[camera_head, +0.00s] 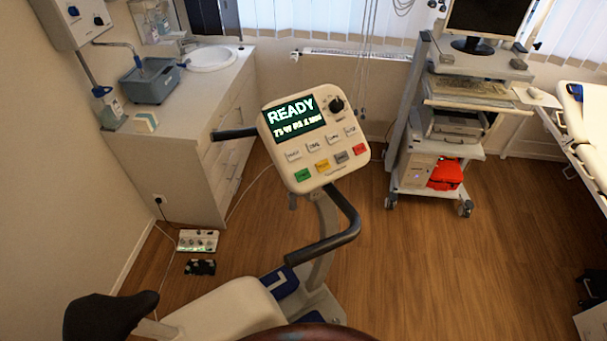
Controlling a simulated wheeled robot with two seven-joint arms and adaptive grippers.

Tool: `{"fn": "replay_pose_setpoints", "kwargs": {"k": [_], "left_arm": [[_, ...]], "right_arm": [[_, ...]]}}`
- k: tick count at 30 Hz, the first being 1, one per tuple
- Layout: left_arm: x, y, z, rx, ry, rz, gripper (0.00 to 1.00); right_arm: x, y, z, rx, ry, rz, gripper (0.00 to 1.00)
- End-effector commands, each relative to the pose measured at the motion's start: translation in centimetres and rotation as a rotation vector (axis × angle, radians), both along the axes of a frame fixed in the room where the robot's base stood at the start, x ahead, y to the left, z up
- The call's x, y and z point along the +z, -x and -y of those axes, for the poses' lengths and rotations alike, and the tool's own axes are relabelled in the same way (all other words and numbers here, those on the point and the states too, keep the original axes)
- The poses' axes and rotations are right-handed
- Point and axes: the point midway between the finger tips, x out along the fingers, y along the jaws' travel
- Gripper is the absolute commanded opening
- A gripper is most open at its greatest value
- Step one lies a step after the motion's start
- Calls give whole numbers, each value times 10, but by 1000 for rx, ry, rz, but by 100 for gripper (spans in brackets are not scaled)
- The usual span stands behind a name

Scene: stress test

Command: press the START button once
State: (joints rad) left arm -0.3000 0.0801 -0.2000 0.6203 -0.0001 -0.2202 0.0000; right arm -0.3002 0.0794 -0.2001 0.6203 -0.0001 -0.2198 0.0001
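The console (314,137) of an exercise bike stands in the middle of the view, tilted, facing me. Its dark screen (294,119) reads READY with a smaller line of text below. A black knob (337,104) sits right of the screen. Below are a row of pale buttons and a row of coloured ones: a green button (302,175), a yellow button (322,166), a grey button (341,157) and a red button (359,149). Their labels are too small to read surely, so I cannot tell which says START. Neither gripper is in view.
Black handlebars (335,237) stick out around the console, and the bike's black saddle (108,315) is at lower left. A counter with a sink (212,58) stands at left. A wheeled equipment cart (437,125) stands behind right. The wooden floor right of the bike is clear.

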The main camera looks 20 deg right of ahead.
Motion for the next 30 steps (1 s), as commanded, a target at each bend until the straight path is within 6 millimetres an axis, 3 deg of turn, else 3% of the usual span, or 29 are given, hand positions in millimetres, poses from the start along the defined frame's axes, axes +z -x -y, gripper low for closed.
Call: {"fn": "replay_pose_setpoints", "kwargs": {"k": [9,30], "left_arm": [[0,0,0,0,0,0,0],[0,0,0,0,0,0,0]], "right_arm": [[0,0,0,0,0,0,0],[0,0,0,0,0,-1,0]]}}
